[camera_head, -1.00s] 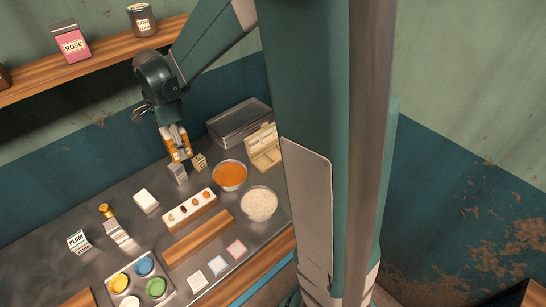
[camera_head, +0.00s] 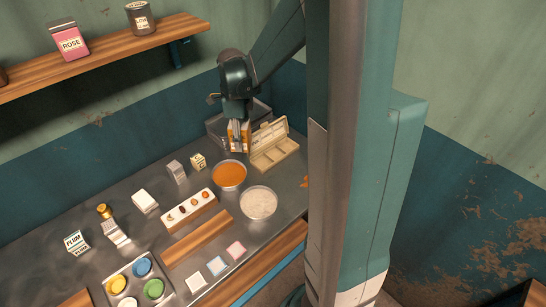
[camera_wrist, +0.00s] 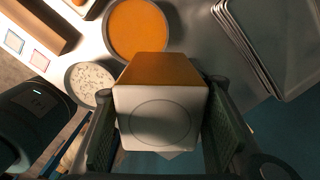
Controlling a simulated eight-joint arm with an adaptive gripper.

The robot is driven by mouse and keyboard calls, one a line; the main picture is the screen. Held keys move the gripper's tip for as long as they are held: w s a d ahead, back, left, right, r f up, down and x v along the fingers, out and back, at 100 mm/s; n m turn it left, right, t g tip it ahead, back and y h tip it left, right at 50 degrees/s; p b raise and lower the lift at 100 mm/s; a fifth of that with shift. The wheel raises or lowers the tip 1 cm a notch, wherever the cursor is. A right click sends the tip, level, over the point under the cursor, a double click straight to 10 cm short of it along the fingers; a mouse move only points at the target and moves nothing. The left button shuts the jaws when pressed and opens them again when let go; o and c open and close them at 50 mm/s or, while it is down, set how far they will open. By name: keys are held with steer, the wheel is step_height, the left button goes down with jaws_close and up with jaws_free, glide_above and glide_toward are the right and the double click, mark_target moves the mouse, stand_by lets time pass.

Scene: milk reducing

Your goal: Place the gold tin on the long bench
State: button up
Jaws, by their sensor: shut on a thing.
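My gripper (camera_head: 238,140) is shut on the gold tin, a boxy orange-gold piece (camera_head: 236,131). It holds the tin at the far right part of the long grey bench (camera_head: 288,190), in front of the grey metal box and left of the open pale case. In the wrist view the tin (camera_wrist: 165,68) sits between both fingers, with a gold side and a pale end marked with a ring. I cannot tell whether its bottom touches the bench.
An orange-filled bowl (camera_head: 229,174) and a bowl of pale grains (camera_head: 258,203) stand nearby. The open case (camera_head: 275,152) and the metal box (camera_head: 216,127) crowd the tin. Small cartons (camera_head: 177,172) stand left.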

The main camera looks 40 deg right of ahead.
steer(key=s+d+f+m, duration=0.2)
steer(key=s+d+m, duration=0.2)
steer(key=s+d, duration=0.3)
steer(key=s+d+f+m+b, duration=0.1)
steer(key=s+d+m, duration=0.3)
steer(key=s+d, duration=0.4)
steer(key=shift+d+f+m, duration=0.3)
steer(key=shift+d+f, duration=0.6)
steer(key=shift+d, duration=0.2)
steer(key=shift+f, duration=0.1)
steer(key=shift+f+b, duration=0.45)
steer(key=shift+f, duration=2.35)
steer(key=shift+f, duration=0.15)
steer(key=shift+f, duration=1.95)
steer(key=shift+f+b, duration=0.2)
steer(key=shift+b, duration=0.25)
steer(key=o, duration=1.2)
